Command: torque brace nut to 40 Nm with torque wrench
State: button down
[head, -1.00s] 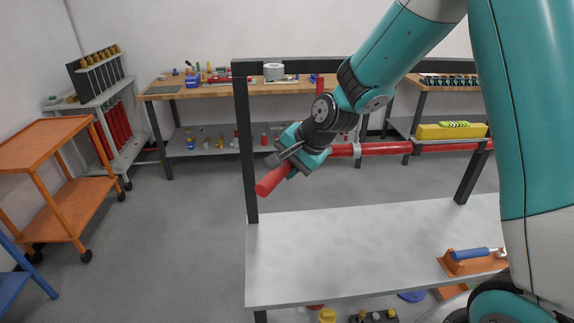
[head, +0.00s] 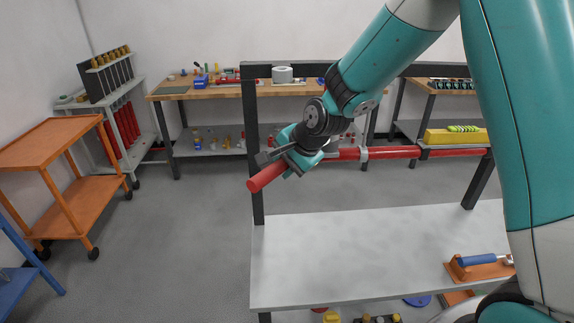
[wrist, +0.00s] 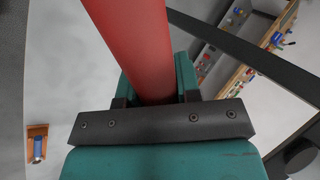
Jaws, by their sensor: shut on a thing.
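My gripper (head: 287,163) is shut on a red pipe piece (head: 266,177), whose free end points down to the left. The wrist view shows this red pipe piece (wrist: 135,40) passing between my jaws (wrist: 160,95). A blue-handled tool (head: 477,260), probably the torque wrench, lies on an orange holder (head: 462,272) at the bench's right. The wrist view also shows the blue handle (wrist: 38,148). A horizontal red pipe (head: 395,152) runs along the frame behind my gripper, with a grey clamp (head: 363,153) around it. I cannot make out the brace nut.
The dark frame's left post (head: 254,150) stands close to my gripper, above the pale bench top (head: 350,260), which is mostly clear. A yellow level-like bar (head: 455,137) is at right. An orange cart (head: 65,150) stands left, with open floor between.

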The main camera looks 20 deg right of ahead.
jog(key=shift+s+d, duration=0.2)
jog(key=shift+s, duration=0.05)
jog(key=shift+s+d+n+y, duration=0.15)
jog(key=shift+s+n+y, duration=0.15)
jog(key=shift+n, duration=0.1)
jog(key=shift+s, duration=0.15)
dwell(0.4)
jog(key=shift+r, duration=0.1)
